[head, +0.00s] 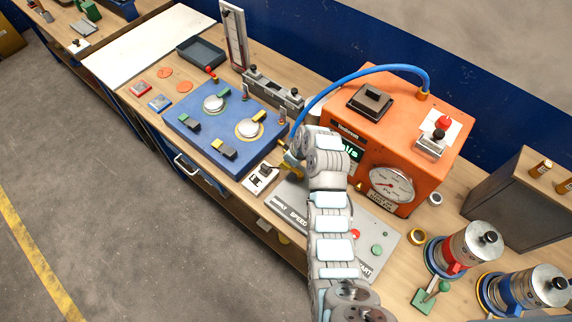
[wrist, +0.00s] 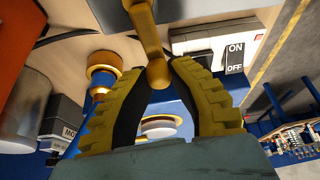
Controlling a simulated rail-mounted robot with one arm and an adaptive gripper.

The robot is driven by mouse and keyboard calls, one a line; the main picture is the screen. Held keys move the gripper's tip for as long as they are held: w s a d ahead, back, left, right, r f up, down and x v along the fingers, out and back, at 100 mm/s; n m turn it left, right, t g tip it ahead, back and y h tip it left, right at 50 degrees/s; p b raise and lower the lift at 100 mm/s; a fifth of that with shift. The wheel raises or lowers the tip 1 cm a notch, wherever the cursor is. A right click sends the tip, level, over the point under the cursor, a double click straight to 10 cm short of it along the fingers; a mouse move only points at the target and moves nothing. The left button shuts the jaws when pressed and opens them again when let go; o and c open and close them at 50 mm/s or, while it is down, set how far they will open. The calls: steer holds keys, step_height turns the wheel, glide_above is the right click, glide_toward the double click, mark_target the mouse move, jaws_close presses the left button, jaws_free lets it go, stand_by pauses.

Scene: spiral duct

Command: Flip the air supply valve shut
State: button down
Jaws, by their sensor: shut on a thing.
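The air supply valve's brass lever (wrist: 148,35) comes down from the top of the wrist view and ends in a rounded knob. My gripper (wrist: 157,80) has its two yellow-and-black fingers closed in around that knob, one on each side. In the head view my gripper (head: 291,169) is low over the bench, between the blue panel and the orange box, and my arm hides most of the valve. A brass fitting (wrist: 104,68) with a blue part below it shows left of the lever. The valve's body is not clear in either view.
An ON/OFF switch (wrist: 234,60) is right of the lever; its plate (head: 261,178) shows beside my gripper. The orange box (head: 405,135) with a gauge and a blue hose (head: 350,74) stands behind my arm. A blue panel (head: 190,125) with knobs lies left.

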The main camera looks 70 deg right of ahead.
mark_target(298, 171)
steer(key=shift+s+d+f+m, duration=0.1)
steer(key=shift+d+f+m, duration=0.1)
steer(key=shift+m, duration=0.4)
steer(key=c, duration=0.9)
jaws_free()
steer(key=shift+r, duration=0.1)
steer(key=shift+r, duration=0.1)
steer(key=v, duration=1.1)
steer(key=shift+a+r, duration=0.25)
steer(key=shift+r, duration=0.15)
